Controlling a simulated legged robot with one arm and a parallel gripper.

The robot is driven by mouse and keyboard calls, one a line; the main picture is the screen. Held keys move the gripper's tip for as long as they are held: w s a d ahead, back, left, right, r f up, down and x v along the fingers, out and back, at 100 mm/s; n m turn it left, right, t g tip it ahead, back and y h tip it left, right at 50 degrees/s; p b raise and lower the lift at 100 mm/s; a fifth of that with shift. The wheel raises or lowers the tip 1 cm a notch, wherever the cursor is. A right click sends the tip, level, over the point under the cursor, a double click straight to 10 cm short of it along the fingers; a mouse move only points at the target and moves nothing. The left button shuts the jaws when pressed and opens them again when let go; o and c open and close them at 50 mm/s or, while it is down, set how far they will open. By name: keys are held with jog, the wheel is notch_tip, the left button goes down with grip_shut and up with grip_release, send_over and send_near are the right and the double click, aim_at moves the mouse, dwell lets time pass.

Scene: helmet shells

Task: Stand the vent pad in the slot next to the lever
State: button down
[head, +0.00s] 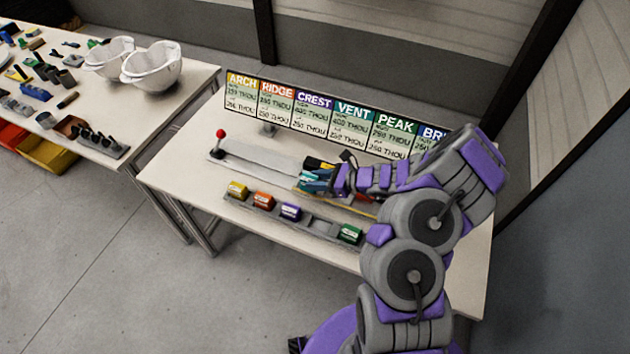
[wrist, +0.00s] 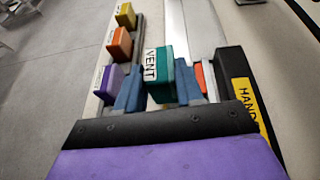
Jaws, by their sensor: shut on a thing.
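The teal vent pad (wrist: 158,75), with a white VENT label on one face, is between the two blue fingers of my gripper (wrist: 157,92) in the wrist view. My gripper is shut on it. The lever (head: 220,134), with a red knob, stands upright at the left end of the grey plate (head: 262,158), well left of my gripper. I cannot make out the slot beside it.
A rack (head: 268,222) along the front holds yellow (head: 237,190), orange (head: 263,201), purple (head: 290,211) and green (head: 350,233) pads, with a gap before the green one. A black box with a yellow label (wrist: 247,104) is close right of my fingers. A sign board (head: 330,118) stands behind.

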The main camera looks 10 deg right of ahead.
aim_at(315, 179)
jog(key=shift+w+f, duration=0.1)
jog(key=shift+w, duration=1.35)
notch_tip(315, 179, down, 4)
jog(key=shift+r+b, duration=0.1)
jog(key=shift+b, duration=0.65)
jog(key=shift+r, duration=0.15)
jog(key=c, duration=0.7)
grip_release()
